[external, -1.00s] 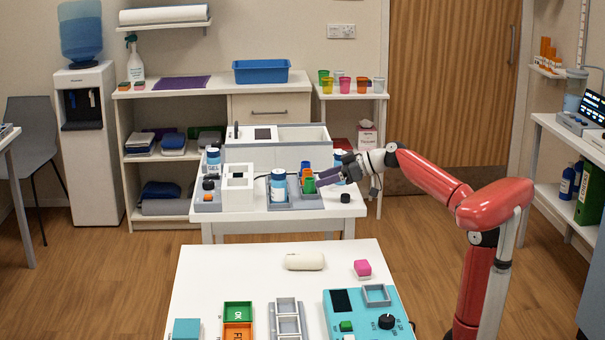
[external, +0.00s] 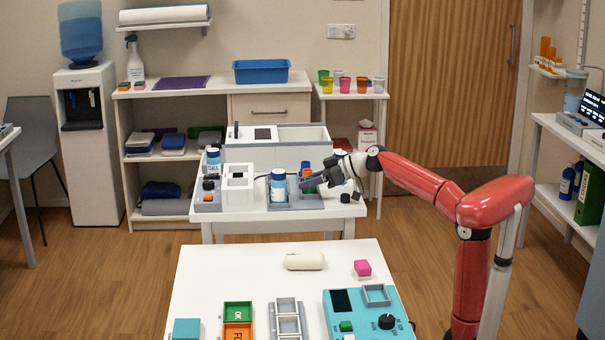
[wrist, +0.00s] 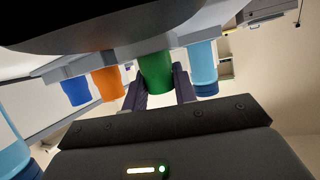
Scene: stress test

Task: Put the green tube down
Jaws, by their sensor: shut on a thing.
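The green tube (wrist: 157,72) stands between the two fingers of my gripper (wrist: 160,92) in the wrist view, and the fingers are shut on it. One end of it overlaps the grey rack (wrist: 205,38); I cannot tell whether it rests in a slot. An orange tube (wrist: 107,84) and a blue tube (wrist: 76,92) line up beside it. In the external view my gripper (external: 308,183) is low at the rack (external: 310,203) on the far table, reaching in from the right and hiding most of the green tube.
A blue-lidded bottle (external: 278,187) stands just left of the rack. A white box unit (external: 238,187) is further left. A black knob-like piece (external: 345,198) lies on the right of the far table (external: 330,220). The near table (external: 225,272) is separate, in front.

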